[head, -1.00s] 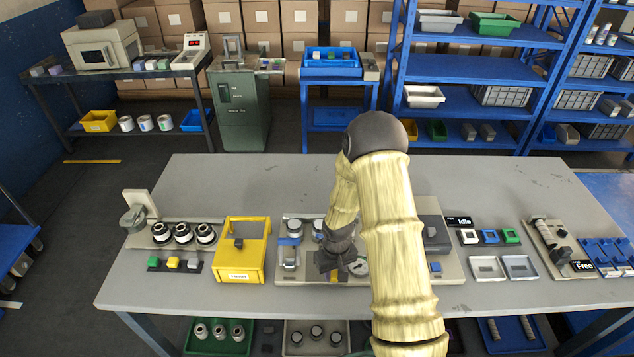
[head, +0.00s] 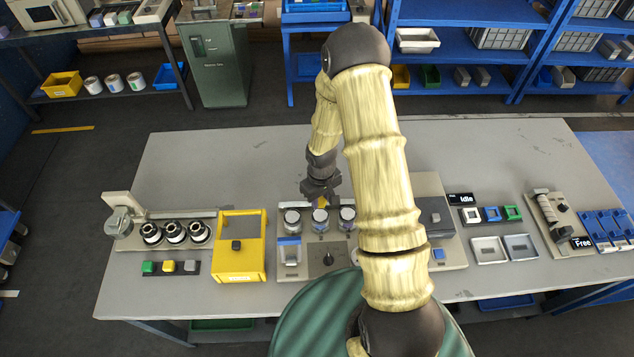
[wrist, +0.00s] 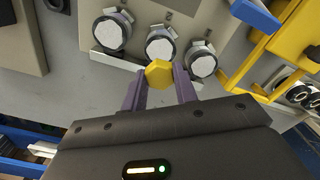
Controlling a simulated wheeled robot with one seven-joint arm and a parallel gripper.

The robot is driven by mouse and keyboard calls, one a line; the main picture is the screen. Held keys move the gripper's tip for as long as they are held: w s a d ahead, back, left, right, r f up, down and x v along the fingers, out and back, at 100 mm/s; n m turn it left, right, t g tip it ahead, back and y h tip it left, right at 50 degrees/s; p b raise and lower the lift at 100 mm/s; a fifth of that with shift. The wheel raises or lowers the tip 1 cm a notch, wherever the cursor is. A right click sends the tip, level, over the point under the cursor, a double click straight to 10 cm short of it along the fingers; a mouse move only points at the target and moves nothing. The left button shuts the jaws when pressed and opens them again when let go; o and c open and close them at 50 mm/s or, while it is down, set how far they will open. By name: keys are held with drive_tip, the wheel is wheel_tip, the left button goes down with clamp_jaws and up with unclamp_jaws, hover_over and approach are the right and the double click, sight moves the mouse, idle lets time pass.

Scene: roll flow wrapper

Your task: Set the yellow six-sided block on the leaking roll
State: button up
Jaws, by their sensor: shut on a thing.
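My gripper (head: 321,196) is shut on the yellow six-sided block (wrist: 158,73), which sits between the fingertips in the wrist view. In the head view the block (head: 322,204) shows only slightly beneath the fingers. Three rolls with pale round tops stand in a row on the grey machine: a left one (head: 292,219), a middle one (head: 319,221) and a right one (head: 347,217). In the wrist view the block appears close beside the middle roll (wrist: 160,46); contact cannot be told. Which roll leaks cannot be told.
A yellow box-like unit (head: 239,248) stands left of the rolls. Further left are a strip with green, yellow and grey pieces (head: 169,267) and several dark-rimmed rolls (head: 174,232). Small trays (head: 488,250) lie to the right. The back of the table is clear.

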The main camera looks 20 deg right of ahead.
sight(321, 210)
drive_tip(key=shift+w+r, duration=0.1)
drive_tip(key=shift+w, duration=0.05)
drive_tip(key=shift+f+b, duration=2.55)
drive_tip(key=shift+f, duration=0.8)
drive_tip(key=o, duration=1)
drive_tip(key=shift+r, duration=0.1)
wheel_tip(321, 210, up, 17)
drive_tip(key=b, duration=0.2)
